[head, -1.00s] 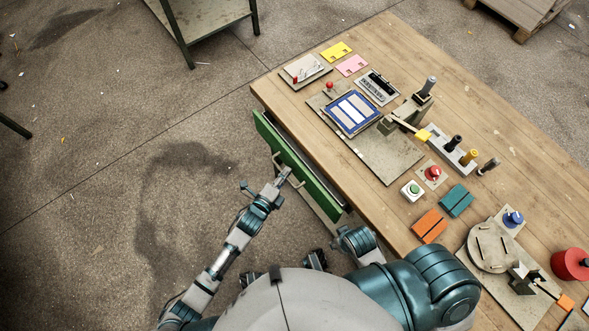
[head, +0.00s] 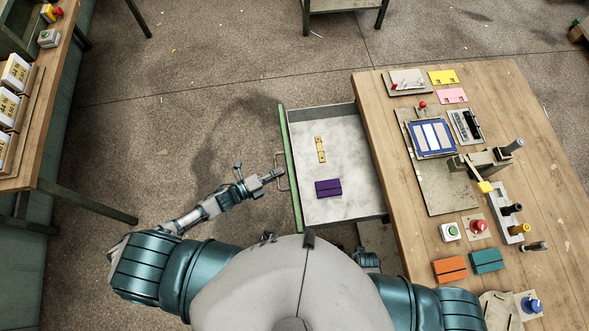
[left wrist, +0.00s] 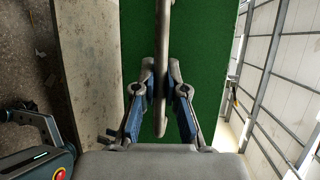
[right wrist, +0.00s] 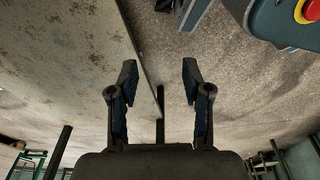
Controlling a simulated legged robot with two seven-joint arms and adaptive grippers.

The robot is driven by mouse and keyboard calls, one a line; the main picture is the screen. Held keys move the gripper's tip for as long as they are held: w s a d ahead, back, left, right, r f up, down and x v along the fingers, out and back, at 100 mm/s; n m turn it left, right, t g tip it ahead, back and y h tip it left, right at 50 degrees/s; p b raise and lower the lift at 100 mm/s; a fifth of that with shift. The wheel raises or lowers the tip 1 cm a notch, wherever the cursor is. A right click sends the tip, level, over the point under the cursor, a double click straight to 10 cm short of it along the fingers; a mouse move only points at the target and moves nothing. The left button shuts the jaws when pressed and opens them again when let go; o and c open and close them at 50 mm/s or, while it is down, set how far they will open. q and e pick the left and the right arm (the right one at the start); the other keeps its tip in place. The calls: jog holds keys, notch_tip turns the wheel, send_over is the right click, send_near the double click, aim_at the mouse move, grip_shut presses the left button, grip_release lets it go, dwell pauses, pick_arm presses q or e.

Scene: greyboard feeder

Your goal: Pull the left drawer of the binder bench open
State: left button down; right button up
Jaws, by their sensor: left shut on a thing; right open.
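The left drawer (head: 345,150) of the binder bench (head: 540,120) stands pulled well out to the left in the head view. Its green front (head: 290,165) has a bar handle (head: 279,171) on the outside. A brass-coloured piece (head: 320,149) and a purple block (head: 328,188) lie inside on the grey floor. My left gripper (head: 276,175) is at the handle. In the left wrist view its fingers (left wrist: 160,88) are shut on the handle bar (left wrist: 164,60), with the green front behind. My right gripper (right wrist: 160,85) is open and empty in the right wrist view.
The bench top carries a blue-framed plate (head: 432,138), a red button (head: 478,226), a green button (head: 451,231), and orange (head: 449,270) and teal (head: 488,260) blocks. Another wooden table (head: 45,100) stands at far left. The floor between is clear.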

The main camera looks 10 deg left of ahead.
pick_arm(q)
jog(key=shift+s+a+f, duration=0.15)
jog(key=shift+s+a, duration=0.2)
jog(key=shift+a, duration=0.4)
jog(key=shift+s+a+f, duration=0.15)
jog(key=shift+s+a, duration=0.2)
jog(key=shift+a, duration=0.4)
jog(key=c, duration=1.2)
grip_release()
jog(key=shift+w, duration=0.1)
jog(key=shift+r, duration=0.1)
jog(key=v, duration=1.2)
jog(key=shift+w, duration=0.1)
